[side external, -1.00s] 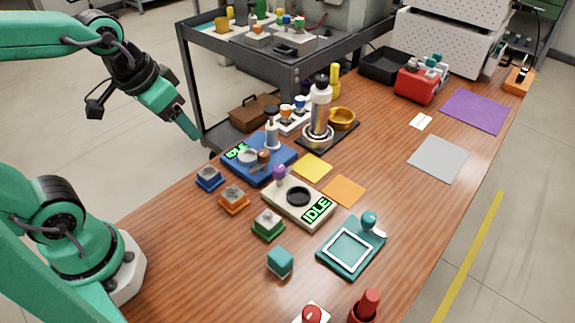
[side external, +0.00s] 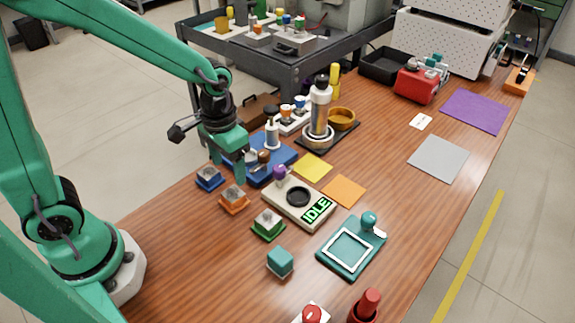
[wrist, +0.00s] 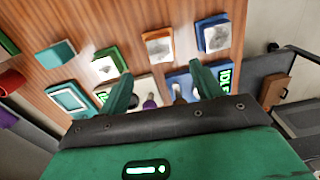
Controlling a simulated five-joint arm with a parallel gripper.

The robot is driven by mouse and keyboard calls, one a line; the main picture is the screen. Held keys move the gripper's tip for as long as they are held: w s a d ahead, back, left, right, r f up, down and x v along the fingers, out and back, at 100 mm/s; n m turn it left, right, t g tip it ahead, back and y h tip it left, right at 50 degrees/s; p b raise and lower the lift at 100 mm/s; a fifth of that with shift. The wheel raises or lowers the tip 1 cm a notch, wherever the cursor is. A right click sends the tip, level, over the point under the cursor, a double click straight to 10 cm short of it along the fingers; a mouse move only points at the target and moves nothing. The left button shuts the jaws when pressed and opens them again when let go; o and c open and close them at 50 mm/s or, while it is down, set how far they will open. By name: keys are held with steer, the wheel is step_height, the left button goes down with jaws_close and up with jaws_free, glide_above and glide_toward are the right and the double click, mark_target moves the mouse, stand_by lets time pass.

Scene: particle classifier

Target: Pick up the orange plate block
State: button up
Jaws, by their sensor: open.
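The orange plate block (side external: 233,198), an orange base with a pale grey top, sits on the wooden table between the blue plate block (side external: 209,177) and the green plate block (side external: 268,223). My gripper (side external: 227,170) is open and empty, fingers pointing down, above and a little behind the orange block in the side view. In the wrist view the orange plate block (wrist: 158,46) shows whole, beyond the gap between the fingertips (wrist: 160,77). The blue plate block (wrist: 213,35) is right of it there, and the green plate block (wrist: 107,66) is left.
A blue device (side external: 283,158) stands partly hidden behind my gripper, and a cream device (side external: 310,213) reading IDLE is to its right. A teal cube (side external: 280,262) and a teal tray (side external: 347,252) are nearer the front. The table left of the blocks is clear.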

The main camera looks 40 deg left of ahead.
mark_target(233, 193)
steer(key=shift+f, duration=0.2)
steer(key=shift+f, duration=1.2)
steer(key=shift+f, duration=2.6)
steer(key=shift+c, duration=0.4)
steer(key=c, duration=1.1)
